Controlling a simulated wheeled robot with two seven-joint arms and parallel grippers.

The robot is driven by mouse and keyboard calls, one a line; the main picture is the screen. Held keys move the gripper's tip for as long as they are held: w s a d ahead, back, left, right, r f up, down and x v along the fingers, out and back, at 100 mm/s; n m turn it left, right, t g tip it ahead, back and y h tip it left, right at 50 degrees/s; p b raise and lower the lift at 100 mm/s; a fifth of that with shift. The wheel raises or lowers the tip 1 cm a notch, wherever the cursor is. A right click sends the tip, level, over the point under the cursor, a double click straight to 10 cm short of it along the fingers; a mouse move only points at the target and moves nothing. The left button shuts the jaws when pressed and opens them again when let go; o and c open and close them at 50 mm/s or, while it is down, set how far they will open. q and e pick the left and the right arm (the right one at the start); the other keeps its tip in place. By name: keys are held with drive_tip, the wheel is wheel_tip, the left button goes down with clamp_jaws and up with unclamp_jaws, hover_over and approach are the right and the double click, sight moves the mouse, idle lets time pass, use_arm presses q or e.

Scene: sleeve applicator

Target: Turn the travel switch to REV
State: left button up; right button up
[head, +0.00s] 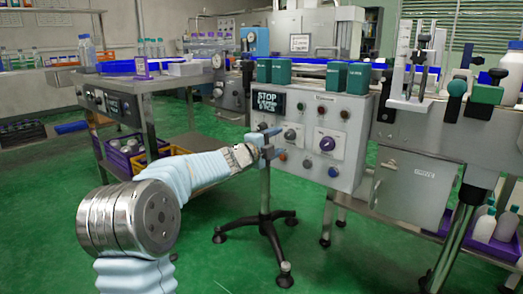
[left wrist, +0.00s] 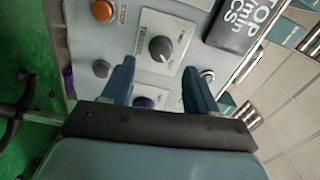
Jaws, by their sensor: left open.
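The grey control panel (head: 345,112) stands ahead of my left gripper (head: 277,142). In the left wrist view, my left gripper (left wrist: 159,75) is open and empty, and the dark knob (left wrist: 160,48) shows ahead of the gap between the two blue fingers. I see no contact with it. A purple knob (head: 327,143) sits to its right on the panel. It is partly hidden by the gripper in the left wrist view (left wrist: 143,102). My right gripper is not in view.
Green boxes (head: 272,71) stand on top of the panel. Green floor is open below my arm.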

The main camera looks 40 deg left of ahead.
use_arm(q)
drive_tip(key=s, duration=0.8)
drive_tip(key=shift+s+a, duration=0.35)
